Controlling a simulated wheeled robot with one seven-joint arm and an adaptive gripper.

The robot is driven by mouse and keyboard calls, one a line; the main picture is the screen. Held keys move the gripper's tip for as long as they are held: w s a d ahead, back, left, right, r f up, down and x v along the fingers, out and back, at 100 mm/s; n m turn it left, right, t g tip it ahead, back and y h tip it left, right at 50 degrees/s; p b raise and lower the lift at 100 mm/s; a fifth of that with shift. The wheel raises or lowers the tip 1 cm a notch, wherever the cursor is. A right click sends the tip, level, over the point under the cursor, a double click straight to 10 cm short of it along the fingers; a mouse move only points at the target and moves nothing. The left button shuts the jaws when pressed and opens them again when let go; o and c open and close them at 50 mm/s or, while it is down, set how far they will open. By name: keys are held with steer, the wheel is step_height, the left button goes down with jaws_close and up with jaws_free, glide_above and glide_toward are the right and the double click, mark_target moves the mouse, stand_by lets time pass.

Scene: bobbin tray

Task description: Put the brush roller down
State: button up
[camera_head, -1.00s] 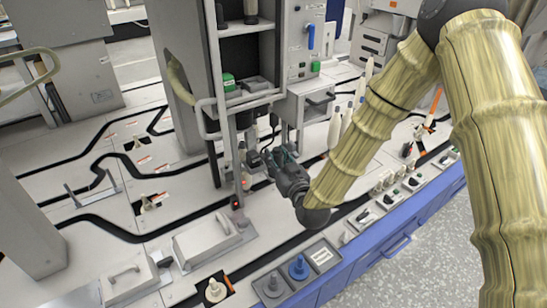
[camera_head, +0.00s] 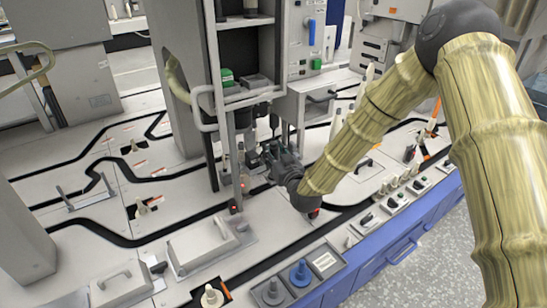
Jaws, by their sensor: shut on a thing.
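My gripper (camera_head: 264,156) is at the middle of the view, beside the grey upright post (camera_head: 232,150) of the tall frame. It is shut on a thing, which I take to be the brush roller. The fingers and the post largely hide the brush roller, so its shape and tilt cannot be made out. I cannot tell whether it touches the surface below.
The tall shelf frame (camera_head: 206,70) stands close to my gripper's left. A grey handled cover (camera_head: 203,243) lies at the lower left. A blue knob (camera_head: 300,272) and a grey knob (camera_head: 271,292) stand near the front edge.

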steer(key=shift+f, duration=0.65)
steer(key=o, duration=0.7)
steer(key=shift+o, duration=0.2)
steer(key=shift+r, duration=0.15)
steer(key=shift+r, duration=0.3)
steer(key=p+v, duration=0.4)
steer(key=v, duration=0.8)
steer(key=shift+r, duration=0.15)
steer(key=shift+r, duration=0.1)
